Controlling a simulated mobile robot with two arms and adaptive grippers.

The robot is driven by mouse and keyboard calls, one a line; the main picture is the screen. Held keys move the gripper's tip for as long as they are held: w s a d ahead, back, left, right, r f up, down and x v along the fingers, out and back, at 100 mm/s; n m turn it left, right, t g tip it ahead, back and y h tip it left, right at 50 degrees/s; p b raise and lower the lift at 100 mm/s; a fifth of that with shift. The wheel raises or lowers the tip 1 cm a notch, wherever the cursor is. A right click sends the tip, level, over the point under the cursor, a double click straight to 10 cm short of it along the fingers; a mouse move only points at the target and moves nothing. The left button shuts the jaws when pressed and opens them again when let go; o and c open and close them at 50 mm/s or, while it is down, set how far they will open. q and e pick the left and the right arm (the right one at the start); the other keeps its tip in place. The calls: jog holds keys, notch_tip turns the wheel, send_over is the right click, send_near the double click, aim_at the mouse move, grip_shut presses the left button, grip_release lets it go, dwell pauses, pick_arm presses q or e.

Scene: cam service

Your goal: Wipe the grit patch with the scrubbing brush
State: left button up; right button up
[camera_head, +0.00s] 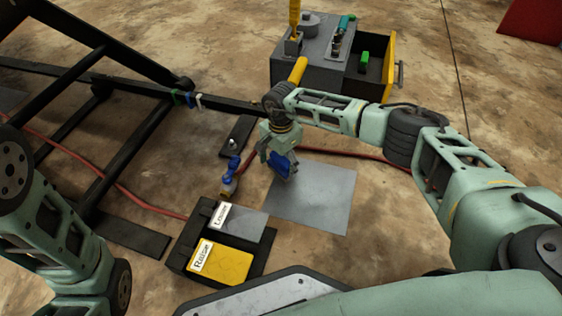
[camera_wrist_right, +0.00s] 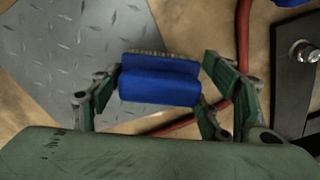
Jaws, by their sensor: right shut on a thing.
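The scrubbing brush (camera_head: 283,164) has a blue body. In the right wrist view the brush (camera_wrist_right: 160,84) shows tan bristles along its far edge. My right gripper (camera_head: 277,152) is shut on it, one green finger at each end. It holds the brush over the left upper part of a grey metal plate (camera_head: 318,200). I cannot tell whether the bristles touch the plate. The plate (camera_wrist_right: 70,45) has a raised tread pattern in the wrist view. No distinct grit patch can be made out on it. My left arm shows at the left, but its gripper is out of view.
A pedal box with "Lower" (camera_head: 238,222) and yellow "Raise" (camera_head: 221,264) pedals stands left of the plate. A blue-handled valve (camera_head: 231,172) and red hose (camera_head: 352,155) lie close by. A black frame (camera_head: 130,150) stands left; a grey tool cabinet (camera_head: 315,75) stands behind.

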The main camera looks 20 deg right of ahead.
jog(key=shift+r+p, duration=2.15)
jog(key=shift+r, duration=0.8)
jog(key=shift+f, duration=0.1)
